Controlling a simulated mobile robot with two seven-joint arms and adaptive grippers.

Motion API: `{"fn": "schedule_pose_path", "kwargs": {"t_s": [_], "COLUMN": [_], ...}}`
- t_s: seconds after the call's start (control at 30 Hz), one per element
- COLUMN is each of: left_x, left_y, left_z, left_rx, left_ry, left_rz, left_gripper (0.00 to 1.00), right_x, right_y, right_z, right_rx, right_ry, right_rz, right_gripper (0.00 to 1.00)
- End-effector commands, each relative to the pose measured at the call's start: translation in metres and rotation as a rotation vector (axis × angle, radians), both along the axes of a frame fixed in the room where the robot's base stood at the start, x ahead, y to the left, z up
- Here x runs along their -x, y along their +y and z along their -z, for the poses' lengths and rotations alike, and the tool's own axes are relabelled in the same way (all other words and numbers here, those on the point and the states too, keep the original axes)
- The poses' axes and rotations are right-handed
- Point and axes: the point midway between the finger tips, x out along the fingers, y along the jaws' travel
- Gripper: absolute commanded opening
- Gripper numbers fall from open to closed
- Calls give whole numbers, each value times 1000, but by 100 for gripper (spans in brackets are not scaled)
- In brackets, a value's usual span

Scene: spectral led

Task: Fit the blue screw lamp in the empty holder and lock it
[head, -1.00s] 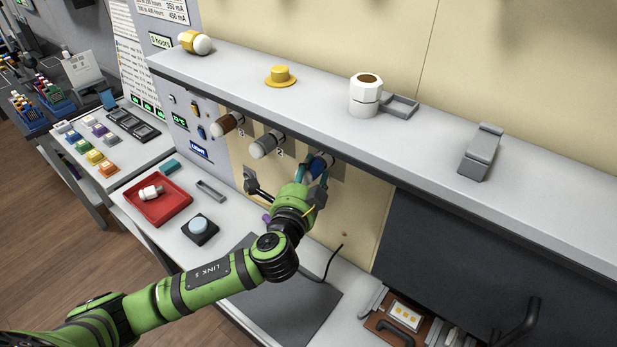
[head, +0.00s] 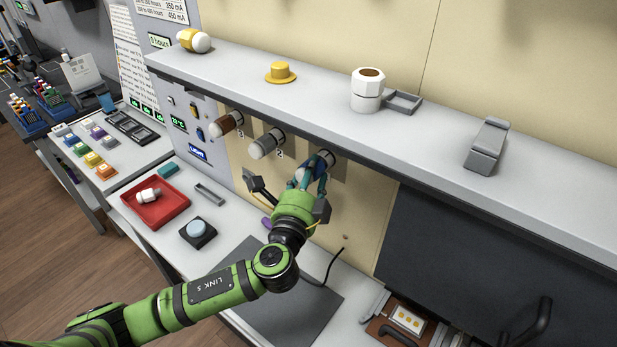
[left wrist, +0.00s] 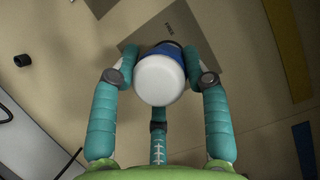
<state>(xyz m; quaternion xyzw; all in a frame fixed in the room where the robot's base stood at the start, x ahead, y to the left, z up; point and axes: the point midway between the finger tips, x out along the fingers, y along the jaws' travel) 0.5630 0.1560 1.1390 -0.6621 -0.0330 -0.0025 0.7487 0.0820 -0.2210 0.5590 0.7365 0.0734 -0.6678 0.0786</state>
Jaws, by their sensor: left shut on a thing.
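The blue lamp (left wrist: 160,75) has a white rounded end that faces the camera in the left wrist view. Its blue body shows behind that end, against the cream panel. My left gripper (head: 310,178) is shut on it, with teal fingers on both sides and a third below. In the head view the lamp is at the third holder place (head: 325,157), right of the brown lamp (head: 227,124) and the grey lamp (head: 265,143). The fingers partly hide it, and I cannot tell how far it is seated or whether it is locked. My right gripper is not in view.
A grey shelf (head: 420,135) juts out above the holders, carrying a white jar (head: 367,92) and a yellow hat-shaped piece (head: 281,73). A black lever (head: 256,186) is left of my gripper.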

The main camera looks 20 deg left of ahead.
Motion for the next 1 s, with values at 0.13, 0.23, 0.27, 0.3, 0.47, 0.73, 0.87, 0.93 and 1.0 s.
{"fn": "schedule_pose_path", "kwargs": {"t_s": [0.13, 0.23, 0.27, 0.3, 0.47, 0.73, 0.87, 0.93, 1.0], "left_x": [-3, -3, -3, -3, -4, -4, -4, -4, -4], "left_y": [2, 2, 2, 2, 2, 2, 2, 2, 2], "left_z": [-8, -7, -7, -6, -5, -7, -7, -7, -8], "left_rx": [1, -12, -23, -43, -154, -277, -282, -281, -280], "left_ry": [-17, -21, -26, -34, -73, -117, -119, -119, -119], "left_rz": [-5, -5, -5, -5, -6, -8, -8, -8, -8], "left_gripper": [8, 8, 8, 8, 8, 0, 0, 0, 66], "right_x": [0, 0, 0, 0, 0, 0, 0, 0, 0], "right_y": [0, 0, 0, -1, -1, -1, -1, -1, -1], "right_z": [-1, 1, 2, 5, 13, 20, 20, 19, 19], "right_rx": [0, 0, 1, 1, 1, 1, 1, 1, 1], "right_ry": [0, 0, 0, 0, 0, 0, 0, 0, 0], "right_rz": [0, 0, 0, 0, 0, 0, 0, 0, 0], "right_gripper": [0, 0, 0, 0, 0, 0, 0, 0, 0]}}
